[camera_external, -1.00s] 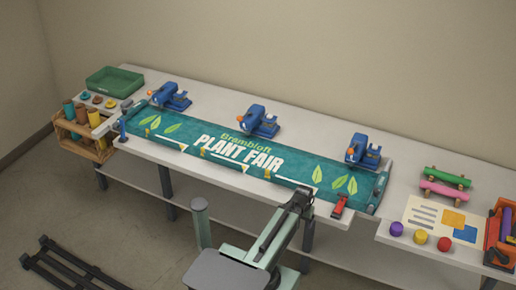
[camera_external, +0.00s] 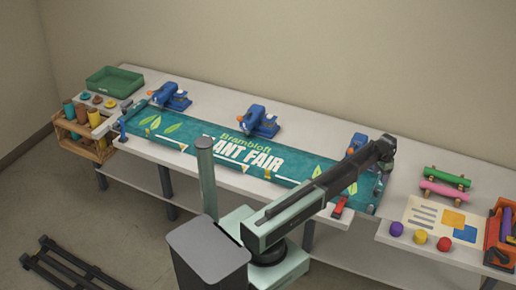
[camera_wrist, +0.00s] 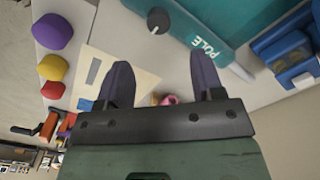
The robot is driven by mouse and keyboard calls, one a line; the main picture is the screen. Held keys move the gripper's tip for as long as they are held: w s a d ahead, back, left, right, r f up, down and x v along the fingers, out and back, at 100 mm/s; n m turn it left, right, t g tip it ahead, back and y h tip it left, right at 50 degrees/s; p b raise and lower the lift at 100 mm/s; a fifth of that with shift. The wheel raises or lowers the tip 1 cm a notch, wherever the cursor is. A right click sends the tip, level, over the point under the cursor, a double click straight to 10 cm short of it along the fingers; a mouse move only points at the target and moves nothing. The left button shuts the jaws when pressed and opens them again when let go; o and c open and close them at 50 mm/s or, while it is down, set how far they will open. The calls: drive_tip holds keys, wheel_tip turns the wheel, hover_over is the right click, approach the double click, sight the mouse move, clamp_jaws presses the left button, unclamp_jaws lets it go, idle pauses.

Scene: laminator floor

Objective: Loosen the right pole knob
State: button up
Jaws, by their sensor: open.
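The right pole (camera_wrist: 183,25) is a teal bar marked "POLE" at the top of the wrist view, with a pale tip at its lower right. In the external view the pole (camera_external: 377,193) is at the banner's right end. My dark wrist is near it and hides part of that end; the fingers cannot be made out there.
The teal banner (camera_external: 186,141) lies along the table. Blue clamps (camera_external: 258,122) stand along its back edge, one partly hidden by my arm. A red tool (camera_external: 339,207) lies at the front. Purple, yellow and red balls (camera_external: 420,237), a printed sheet (camera_external: 428,216) and skateboard-like toys (camera_external: 445,182) are right.

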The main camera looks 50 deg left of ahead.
sight(377, 190)
wheel_tip(377, 190, down, 10)
drive_tip(key=b, duration=0.9)
drive_tip(key=shift+d+r, duration=0.1)
drive_tip(key=c, duration=0.9)
